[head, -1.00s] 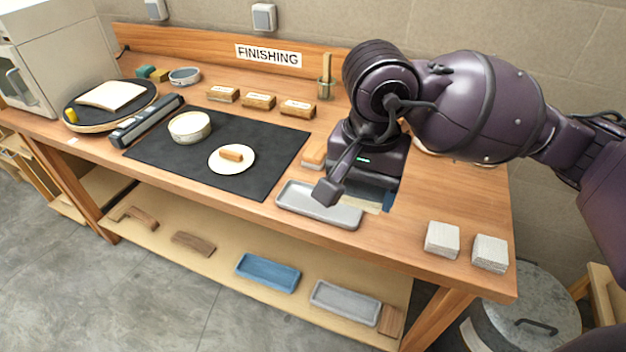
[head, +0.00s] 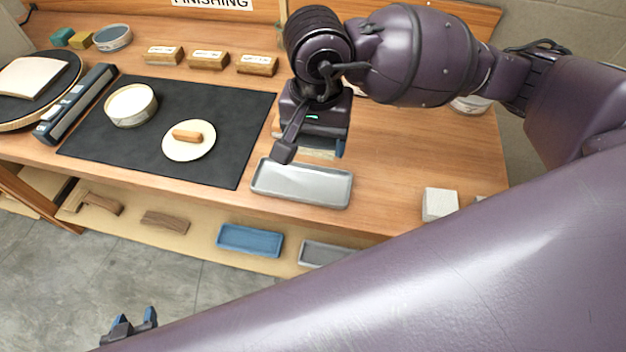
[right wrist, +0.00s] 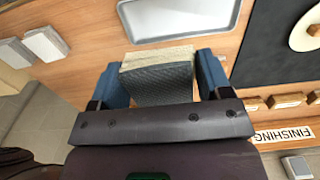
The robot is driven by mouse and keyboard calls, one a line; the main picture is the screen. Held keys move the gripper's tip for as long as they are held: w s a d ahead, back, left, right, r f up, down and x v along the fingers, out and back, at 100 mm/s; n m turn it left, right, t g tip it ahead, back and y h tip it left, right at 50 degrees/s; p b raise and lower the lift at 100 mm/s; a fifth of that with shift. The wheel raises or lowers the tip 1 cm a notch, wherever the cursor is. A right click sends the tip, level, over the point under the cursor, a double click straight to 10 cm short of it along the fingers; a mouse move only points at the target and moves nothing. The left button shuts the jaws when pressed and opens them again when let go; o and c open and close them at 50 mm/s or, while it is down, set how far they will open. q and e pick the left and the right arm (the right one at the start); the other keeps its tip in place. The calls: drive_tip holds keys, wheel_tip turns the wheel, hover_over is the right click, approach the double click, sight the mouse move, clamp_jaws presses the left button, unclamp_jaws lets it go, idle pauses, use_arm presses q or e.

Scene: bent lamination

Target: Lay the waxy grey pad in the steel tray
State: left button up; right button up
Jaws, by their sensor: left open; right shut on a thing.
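The steel tray (head: 300,186) lies empty on the bench, in front of and just below my right gripper (head: 318,152). It also shows at the top of the right wrist view (right wrist: 180,16). My right gripper is shut on a grey pad (right wrist: 165,86), whose textured grey face and pale layered edge show between its blue fingers. In the head view only a pale sliver of the pad shows under the gripper. It is held behind the tray, and I cannot tell its height. My left gripper (head: 132,324) is open and empty, low over the floor at the bottom left.
A black mat (head: 110,155) with a round tin (head: 131,106) and a plate (head: 189,141) lies left of the tray. A pale block (head: 440,204) stands to the right. Blue (head: 250,240) and grey (head: 322,254) trays sit on the lower shelf. Bench right of the gripper is clear.

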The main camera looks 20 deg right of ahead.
hover_over(315, 193)
wheel_tip(315, 193, down, 9)
drive_tip(key=shift+f, duration=0.15)
wheel_tip(315, 193, down, 4)
drive_tip(key=shift+f, duration=0.15)
use_arm(q)
drive_tip(key=shift+w+r, duration=0.2)
drive_tip(key=shift+w, duration=0.15)
drive_tip(key=shift+s, duration=0.1)
use_arm(e)
drive_tip(key=shift+f, duration=0.1)
drive_tip(key=o, duration=0.9)
use_arm(q)
drive_tip(key=shift+f, duration=0.2)
